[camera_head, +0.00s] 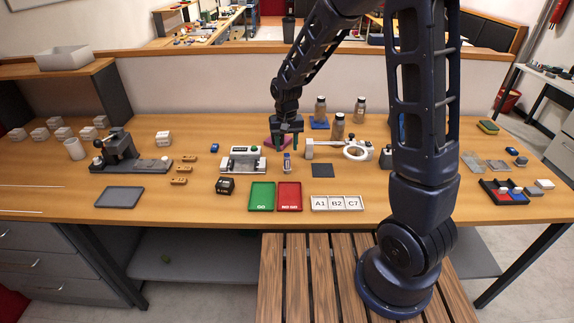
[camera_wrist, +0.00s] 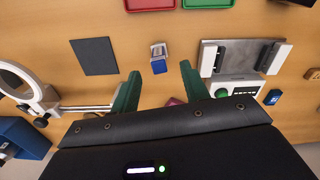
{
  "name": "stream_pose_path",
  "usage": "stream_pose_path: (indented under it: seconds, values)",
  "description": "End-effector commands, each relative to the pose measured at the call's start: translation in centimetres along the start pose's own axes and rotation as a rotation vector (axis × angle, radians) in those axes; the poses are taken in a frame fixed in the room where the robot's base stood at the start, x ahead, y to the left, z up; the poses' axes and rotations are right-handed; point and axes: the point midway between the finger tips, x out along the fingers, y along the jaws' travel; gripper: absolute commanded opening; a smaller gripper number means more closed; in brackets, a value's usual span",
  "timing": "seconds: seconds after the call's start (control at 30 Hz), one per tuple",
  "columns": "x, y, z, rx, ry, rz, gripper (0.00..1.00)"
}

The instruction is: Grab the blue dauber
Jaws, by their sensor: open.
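A small blue piece with a pale, marked face (camera_head: 287,160), which looks like the blue dauber, stands on the wooden bench just in front of my gripper. It also shows in the wrist view (camera_wrist: 158,62), lined up with the gap between the fingertips and a little beyond them. My gripper (camera_head: 287,143) is open and empty, with its green fingers pointing down above the bench. In the wrist view the fingers (camera_wrist: 160,75) are apart with bare bench between them. Their exact height above the bench cannot be told.
A grey fixture with a green knob (camera_head: 243,159) stands close on the left. A magnifier ring on a stand (camera_head: 355,152) and a dark square pad (camera_head: 322,170) lie on the right. Green (camera_head: 261,197) and red (camera_head: 289,197) trays lie in front. Another small blue piece (camera_head: 214,147) sits further left.

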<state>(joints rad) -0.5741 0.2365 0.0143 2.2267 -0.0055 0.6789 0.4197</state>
Motion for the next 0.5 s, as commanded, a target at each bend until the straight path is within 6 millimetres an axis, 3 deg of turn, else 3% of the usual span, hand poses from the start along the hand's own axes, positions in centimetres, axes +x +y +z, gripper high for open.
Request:
stream_pose_path:
  seconds: [0.1,0.5]
  values:
    - [1.6,0.0,0.0,0.000,-0.002,0.001,0.45]
    - [4.7,0.2,-0.6,0.000,-0.002,0.001,0.45]
